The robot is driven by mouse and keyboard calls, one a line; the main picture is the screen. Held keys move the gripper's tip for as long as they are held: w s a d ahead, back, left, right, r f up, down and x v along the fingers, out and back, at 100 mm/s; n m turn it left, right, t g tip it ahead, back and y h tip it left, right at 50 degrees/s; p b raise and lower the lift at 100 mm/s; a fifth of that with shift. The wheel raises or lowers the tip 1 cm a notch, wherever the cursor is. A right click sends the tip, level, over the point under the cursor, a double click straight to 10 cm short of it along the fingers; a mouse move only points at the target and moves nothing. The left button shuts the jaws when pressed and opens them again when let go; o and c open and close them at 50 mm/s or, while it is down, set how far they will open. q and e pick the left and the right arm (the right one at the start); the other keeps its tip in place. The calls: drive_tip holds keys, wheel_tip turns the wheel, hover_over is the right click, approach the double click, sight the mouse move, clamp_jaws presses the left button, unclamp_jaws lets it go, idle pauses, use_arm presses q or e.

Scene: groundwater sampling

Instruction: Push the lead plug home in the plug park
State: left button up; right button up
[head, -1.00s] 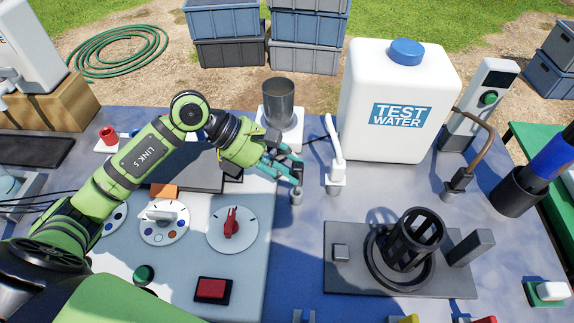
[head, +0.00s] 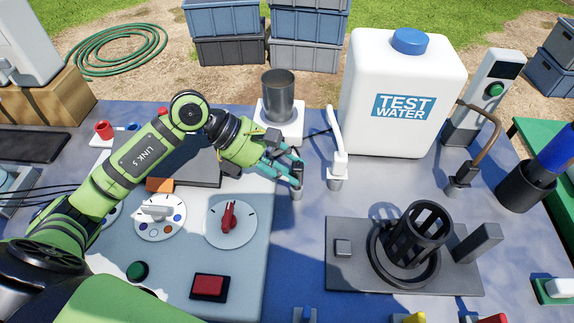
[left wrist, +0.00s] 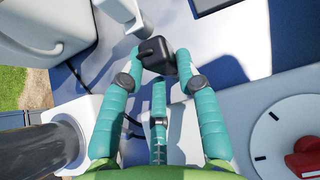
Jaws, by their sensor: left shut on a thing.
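The lead plug (left wrist: 153,53) is a dark block between the fingertips of my left gripper (left wrist: 155,72) in the left wrist view. In the head view, my left gripper (head: 290,167) is shut on the plug (head: 297,166), which shows as a small dark piece at the fingertips. A short grey upright socket (head: 296,191), which looks like the plug park, stands directly below it on the blue table. The fingers partly hide the plug, and I cannot tell how deep it sits in the socket. My right gripper does not show.
A white spout (head: 337,160) stands close right of the left gripper. A steel cup (head: 278,93) on a white base is behind it, and the test water tank (head: 398,100) is behind right. A control panel with a red knob (head: 229,217) lies in front left.

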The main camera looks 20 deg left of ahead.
use_arm(q)
drive_tip(key=shift+f+b, duration=0.45)
drive_tip(key=o, duration=1.1)
